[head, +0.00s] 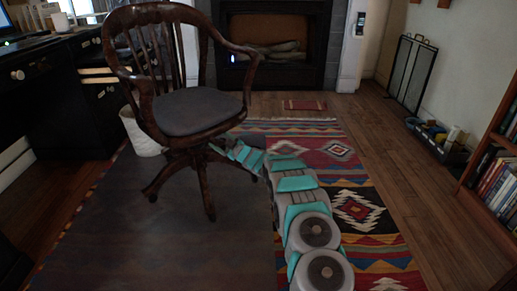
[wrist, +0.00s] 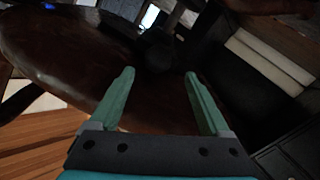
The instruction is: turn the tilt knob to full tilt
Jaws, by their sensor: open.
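The wooden swivel chair (head: 197,113) with a dark padded seat stands left of centre in the head view. My arm reaches in from the right, low beside the chair, and its end is near the base below the seat. My gripper (wrist: 158,76) is open in the wrist view, its two green fingers apart with nothing held between them. A broad dark brown surface (wrist: 65,50), seemingly part of the chair, lies beyond the fingers. A dark shape (wrist: 152,50) stands just past the fingertips; I cannot tell whether it is the tilt knob. The knob is not clearly visible in the head view.
A black desk (head: 45,100) stands at the left, with a white bin (head: 140,135) beside the chair. A fireplace (head: 275,45) is behind. A patterned rug (head: 355,208) covers the floor. Bare wood floor (head: 410,170) is open at the right, before the bookshelf (head: 495,165).

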